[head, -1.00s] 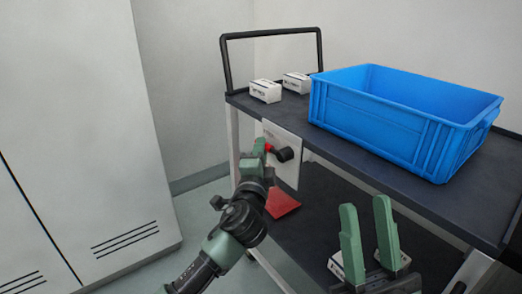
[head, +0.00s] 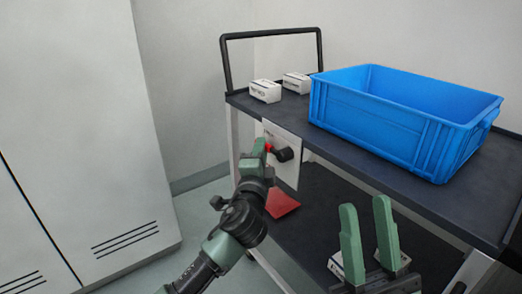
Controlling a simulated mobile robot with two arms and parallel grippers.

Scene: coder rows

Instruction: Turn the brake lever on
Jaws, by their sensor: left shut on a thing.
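The brake lever (head: 284,154) is a dark knob-like handle on a white plate (head: 289,174) fixed to the near side of the cart. A small red part shows beside the lever. My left gripper (head: 262,148) is at the plate, shut on the lever's red end; its fingers hide most of that end. My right gripper (head: 368,232) is open and empty, its two green fingers pointing up in front of the cart's lower shelf, away from the lever.
A blue crate (head: 395,125) and two small white boxes (head: 265,91) (head: 297,83) stand on the cart's dark top (head: 330,140). A red item (head: 282,204) and a white box (head: 336,264) are on the lower shelf. Grey cabinets (head: 80,120) stand at left.

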